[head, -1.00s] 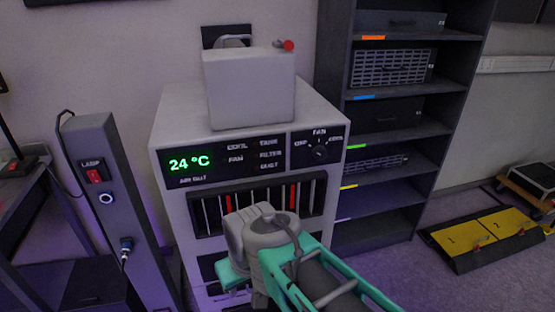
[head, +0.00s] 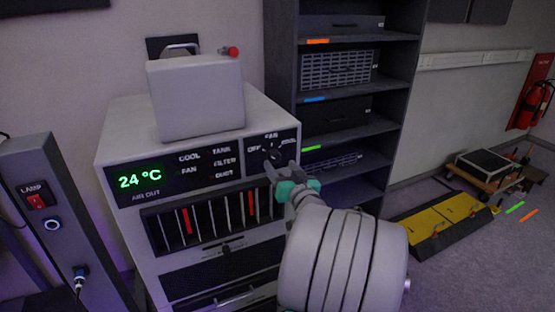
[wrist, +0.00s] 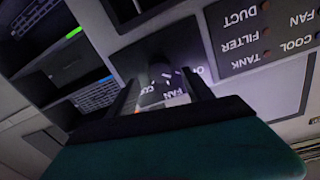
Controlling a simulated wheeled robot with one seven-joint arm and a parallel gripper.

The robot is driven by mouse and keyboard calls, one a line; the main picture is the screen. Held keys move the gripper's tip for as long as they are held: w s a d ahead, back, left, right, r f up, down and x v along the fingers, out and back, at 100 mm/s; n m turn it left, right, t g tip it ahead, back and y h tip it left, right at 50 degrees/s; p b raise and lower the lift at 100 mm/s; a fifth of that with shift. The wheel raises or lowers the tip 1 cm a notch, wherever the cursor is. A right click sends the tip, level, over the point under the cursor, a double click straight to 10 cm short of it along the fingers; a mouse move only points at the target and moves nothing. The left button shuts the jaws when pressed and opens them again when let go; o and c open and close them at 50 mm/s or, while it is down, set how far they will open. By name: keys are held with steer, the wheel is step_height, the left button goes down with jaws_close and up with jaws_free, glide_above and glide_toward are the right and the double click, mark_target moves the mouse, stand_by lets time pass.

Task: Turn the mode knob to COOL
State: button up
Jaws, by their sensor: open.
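The mode knob (head: 272,156) is a small dark dial at the upper right of the grey cabinet's front panel, with OFF at its left, FAN above and COOL at its right. My gripper (head: 276,168) is open, its dark fingers reaching up to the knob from below. In the wrist view, upside down, the knob (wrist: 160,66) shows as a dark shape between the gripper's fingertips (wrist: 160,84). I cannot tell whether they touch it. The fingers partly cover the dial, and the pointer's setting is not clear.
The green 24 °C display (head: 139,180) and indicator labels are left of the knob. A grey box (head: 197,97) stands on the cabinet (head: 118,125). A dark shelf unit (head: 281,60) rises close behind at the right. A lamp post (head: 40,165) stands at the left.

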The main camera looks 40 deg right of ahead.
mark_target(276, 159)
steer(key=x, duration=0.4)
steer(key=shift+p, duration=0.35)
